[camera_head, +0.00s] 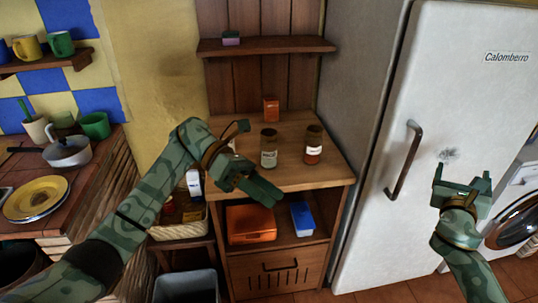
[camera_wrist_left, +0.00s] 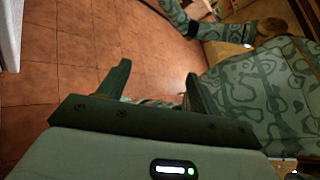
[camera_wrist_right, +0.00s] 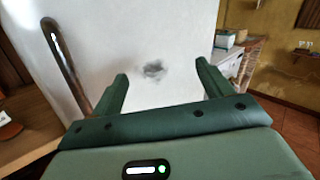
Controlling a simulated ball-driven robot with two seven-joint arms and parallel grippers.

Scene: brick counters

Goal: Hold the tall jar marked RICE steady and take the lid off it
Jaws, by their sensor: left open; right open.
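On the wooden cabinet top stand a jar with a dark lid and pale label (camera_head: 268,150) and a second dark-lidded jar with red-brown contents (camera_head: 313,147). Both are upright and closed. Their labels are too small to read surely, so I cannot tell which is marked RICE. Part of a pale thing (camera_head: 232,145) shows behind my left gripper; the rest is hidden. My left gripper (camera_head: 263,162) is open and empty, in front and left of the pale-labelled jar. My right gripper (camera_head: 462,170) is open and empty before the fridge, far right of the jars.
A shelf (camera_head: 270,46) hangs above. Below are an orange container (camera_head: 250,224) and a blue box (camera_head: 302,218). The fridge (camera_head: 445,70) with its handle (camera_head: 404,160) rises on the right. The counter's right front is clear.

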